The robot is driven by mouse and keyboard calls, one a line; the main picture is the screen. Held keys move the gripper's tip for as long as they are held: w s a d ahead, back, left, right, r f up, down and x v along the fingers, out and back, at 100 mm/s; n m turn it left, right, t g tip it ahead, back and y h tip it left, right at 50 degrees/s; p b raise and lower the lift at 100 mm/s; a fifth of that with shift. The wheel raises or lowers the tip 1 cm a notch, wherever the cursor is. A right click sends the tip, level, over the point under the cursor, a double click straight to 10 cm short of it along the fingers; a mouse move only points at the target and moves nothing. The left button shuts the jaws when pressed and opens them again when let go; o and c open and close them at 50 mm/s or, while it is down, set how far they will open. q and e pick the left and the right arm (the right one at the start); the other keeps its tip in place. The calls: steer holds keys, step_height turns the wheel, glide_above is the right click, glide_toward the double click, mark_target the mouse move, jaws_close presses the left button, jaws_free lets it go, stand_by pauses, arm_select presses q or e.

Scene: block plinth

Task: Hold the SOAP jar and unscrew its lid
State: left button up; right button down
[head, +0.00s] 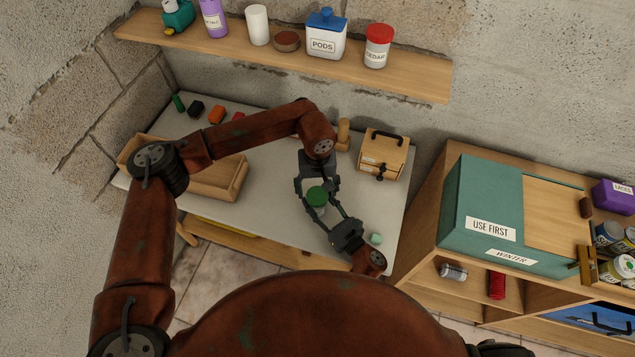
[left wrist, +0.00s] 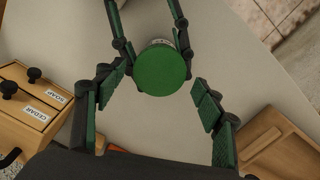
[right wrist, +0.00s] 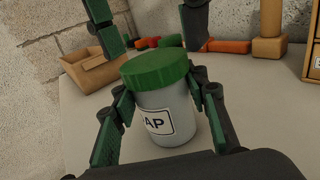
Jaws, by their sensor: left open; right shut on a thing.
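The SOAP jar (right wrist: 165,118) is pale grey with a white label, of which "AP" shows in the right wrist view. It is upright, and its green lid (head: 317,196) is on it. My right gripper (head: 332,212) is shut around the jar's body below the lid. I cannot tell whether the jar's base touches the table. My left gripper (head: 314,184) is open above the jar. In the left wrist view its fingers stand apart on either side of the lid (left wrist: 162,68). In the right wrist view its fingertips show above the lid, apart from it.
A small drawer box (head: 383,155), with drawers labelled SOAP and CEDAR, stands right of the jar. A wooden tray (head: 236,181) lies left. Small coloured blocks (head: 217,114) line the back. A shelf (head: 410,82) hangs above.

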arm_select(q)
steer(key=shift+f, duration=0.95)
